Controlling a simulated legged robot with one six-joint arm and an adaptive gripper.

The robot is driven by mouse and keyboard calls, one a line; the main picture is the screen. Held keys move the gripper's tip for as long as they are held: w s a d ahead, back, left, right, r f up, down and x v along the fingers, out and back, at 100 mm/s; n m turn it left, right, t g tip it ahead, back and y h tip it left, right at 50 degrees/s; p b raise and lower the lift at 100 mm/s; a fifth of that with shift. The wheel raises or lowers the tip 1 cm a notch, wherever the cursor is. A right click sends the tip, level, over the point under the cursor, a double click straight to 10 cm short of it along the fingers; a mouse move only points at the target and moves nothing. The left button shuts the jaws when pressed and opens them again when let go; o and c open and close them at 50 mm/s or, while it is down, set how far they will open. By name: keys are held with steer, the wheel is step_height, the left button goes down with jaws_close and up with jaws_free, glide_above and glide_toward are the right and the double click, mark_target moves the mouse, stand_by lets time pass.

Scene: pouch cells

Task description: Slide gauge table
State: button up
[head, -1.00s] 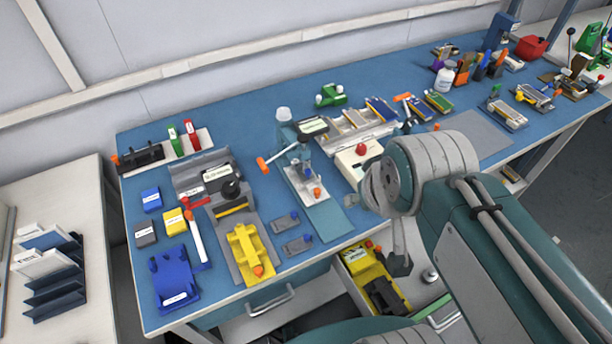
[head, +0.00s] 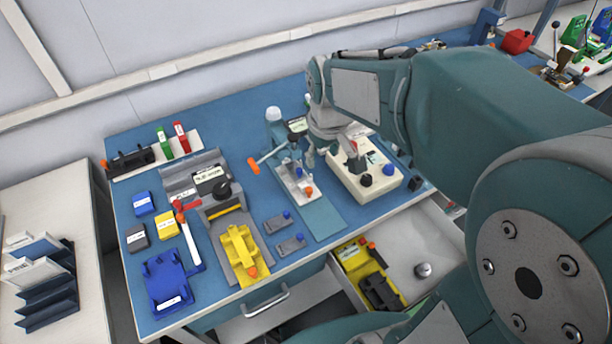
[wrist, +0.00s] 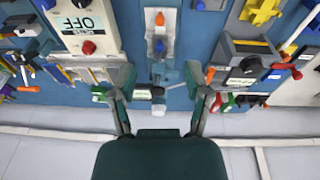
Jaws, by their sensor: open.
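The gauge (head: 321,214) stands mid-bench on a long teal base plate, with a pale sliding table, an orange knob (head: 309,191) and an orange-handled lever (head: 254,166). In the wrist view its pale table (wrist: 160,22) lies beyond the fingers, with an orange and a blue knob (wrist: 160,46). My gripper (head: 312,158) hangs just right of the gauge's upper part in the head view. In the wrist view my gripper (wrist: 160,92) is open, its fingers spread either side of the gauge column, holding nothing. Contact with the gauge cannot be told.
A white box (head: 376,185) with knobs stands close right of the gauge; its display reads OFF in the wrist view. A grey and yellow fixture (head: 240,250), a sealing unit (head: 215,190) and a blue tray (head: 170,280) lie left. An open drawer (head: 425,250) juts out in front.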

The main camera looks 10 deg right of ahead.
steer(key=n+g, duration=0.2)
glide_above(309, 189)
step_height(309, 189, down, 8)
step_height(309, 189, down, 11)
steer(key=shift+w, duration=0.1)
jaws_close()
